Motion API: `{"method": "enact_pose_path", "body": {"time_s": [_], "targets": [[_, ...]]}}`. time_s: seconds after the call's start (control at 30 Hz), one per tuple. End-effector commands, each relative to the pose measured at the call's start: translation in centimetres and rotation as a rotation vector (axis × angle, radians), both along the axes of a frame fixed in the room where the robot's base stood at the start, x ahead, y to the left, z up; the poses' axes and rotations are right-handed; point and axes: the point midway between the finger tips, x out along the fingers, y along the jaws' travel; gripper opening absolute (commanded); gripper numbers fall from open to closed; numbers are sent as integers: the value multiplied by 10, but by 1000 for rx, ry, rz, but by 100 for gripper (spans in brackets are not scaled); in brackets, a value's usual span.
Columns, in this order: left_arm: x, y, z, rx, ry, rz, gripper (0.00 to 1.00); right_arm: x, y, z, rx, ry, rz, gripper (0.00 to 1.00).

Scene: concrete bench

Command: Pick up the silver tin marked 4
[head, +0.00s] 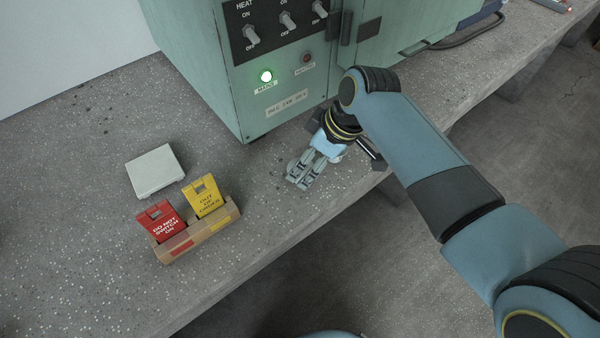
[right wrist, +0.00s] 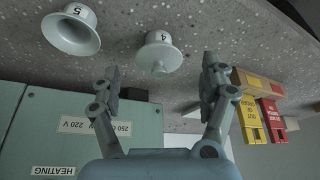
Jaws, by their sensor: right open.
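The tin marked 4 (right wrist: 160,46) shows pale grey-silver in the right wrist view, where the scene appears upside down. In the head view my right gripper (head: 301,172) is low over the bench beside the green cabinet, and I cannot make out the tin there. My left gripper is not in view.
A tin marked 5 (right wrist: 72,30) stands close by. The green cabinet (head: 190,60) rises behind. A wooden holder (head: 200,235) with a red tag (head: 160,222) and a yellow tag (head: 203,196) and a pale square plate (head: 154,170) lie to the left. The bench edge is near.

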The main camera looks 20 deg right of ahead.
Motion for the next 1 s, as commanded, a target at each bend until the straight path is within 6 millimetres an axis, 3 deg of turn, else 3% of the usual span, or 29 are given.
{"method": "enact_pose_path", "body": {"time_s": [0.4, 0.67, 1.0], "targets": [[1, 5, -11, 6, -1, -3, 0, 17, 14, -47, 0, 0, -1, 78], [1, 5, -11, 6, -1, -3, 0, 17, 15, -49, -1, -1, -2, 78], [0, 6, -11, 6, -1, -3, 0, 17, 15, -49, -1, -1, -3, 34]]}}
